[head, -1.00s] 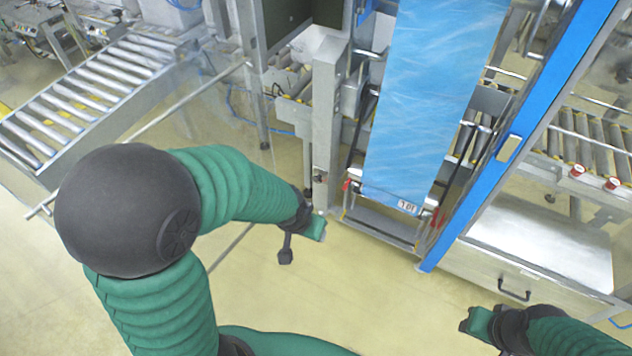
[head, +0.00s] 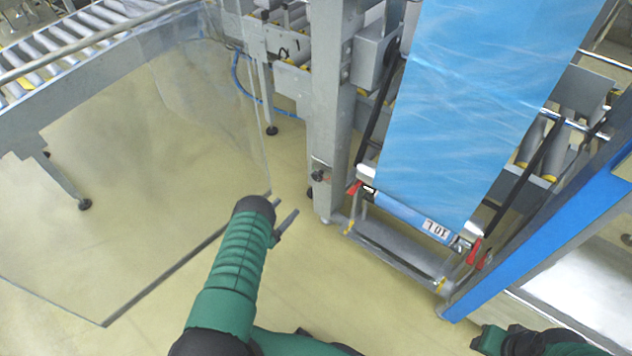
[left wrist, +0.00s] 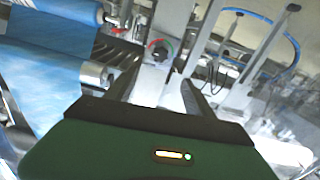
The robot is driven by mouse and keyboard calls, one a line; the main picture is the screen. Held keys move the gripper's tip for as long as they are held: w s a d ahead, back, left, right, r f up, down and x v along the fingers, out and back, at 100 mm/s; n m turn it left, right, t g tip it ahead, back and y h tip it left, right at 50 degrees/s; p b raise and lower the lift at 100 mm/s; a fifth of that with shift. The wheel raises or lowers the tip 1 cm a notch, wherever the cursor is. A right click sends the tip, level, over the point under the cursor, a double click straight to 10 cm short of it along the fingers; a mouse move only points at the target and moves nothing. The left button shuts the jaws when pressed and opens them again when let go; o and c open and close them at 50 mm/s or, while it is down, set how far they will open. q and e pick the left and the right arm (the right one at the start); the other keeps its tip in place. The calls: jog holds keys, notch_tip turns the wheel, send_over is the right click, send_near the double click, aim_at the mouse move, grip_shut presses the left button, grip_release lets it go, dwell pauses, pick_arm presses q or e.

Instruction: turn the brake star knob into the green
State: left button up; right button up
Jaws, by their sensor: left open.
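The brake star knob (head: 320,176) is a small dark knob low on the grey upright post, left of the blue film. In the left wrist view the knob (left wrist: 160,47) stands in front of a round scale with red and green parts. It lies ahead of the gap between my left fingers, and its exact setting is too small to read. My left gripper (head: 286,225) is open and empty, below and left of the knob and apart from it; its fingers show in the wrist view (left wrist: 160,88). My right gripper (head: 488,341) is at the lower right, its jaws unclear.
The blue film (head: 465,110) hangs right of the post (head: 335,110), above a low metal frame with red levers (head: 473,251). A clear panel (head: 170,200) stands left of my left arm. A blue frame beam (head: 550,245) rises at right. The floor before the post is clear.

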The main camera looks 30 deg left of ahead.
aim_at(315, 177)
pick_arm(q)
jog(key=w+b, duration=0.2)
jog(key=w, duration=0.3)
jog(key=w+b, duration=0.2)
jog(key=w, duration=0.3)
jog(key=w+d+b, duration=0.1)
jog(key=w+b, duration=0.1)
jog(key=w, duration=0.3)
jog(key=shift+d+f, duration=0.1)
jog(key=shift+f, duration=0.05)
jog(key=shift+w, duration=0.4)
grip_shut()
